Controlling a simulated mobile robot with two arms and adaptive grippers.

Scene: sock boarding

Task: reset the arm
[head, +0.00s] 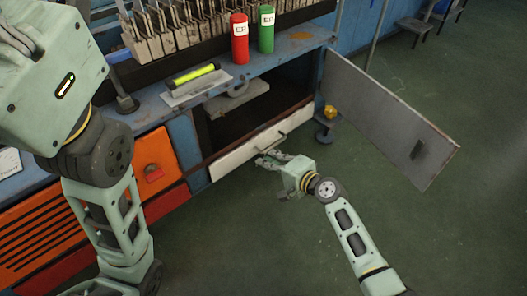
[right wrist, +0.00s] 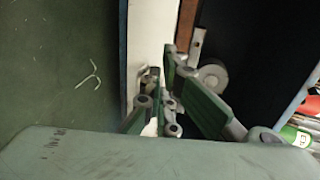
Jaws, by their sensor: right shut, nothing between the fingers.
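My right gripper (head: 266,160) is at the white drawer front (head: 235,160) of the blue workbench, low in the middle of the head view. It is shut with nothing between its fingers. In the right wrist view its green and grey fingers (right wrist: 172,85) show close beside the white front panel (right wrist: 150,40); I cannot tell whether they touch it. My left arm stands at the left of the head view, and its gripper is outside the picture.
A grey cabinet door (head: 385,115) swings open to the right of the dark compartment. Red (head: 240,45) and green (head: 266,35) cylinders and a yellow-green level-like tool (head: 195,76) stand or lie on the bench. The green floor (head: 450,230) at the right is clear.

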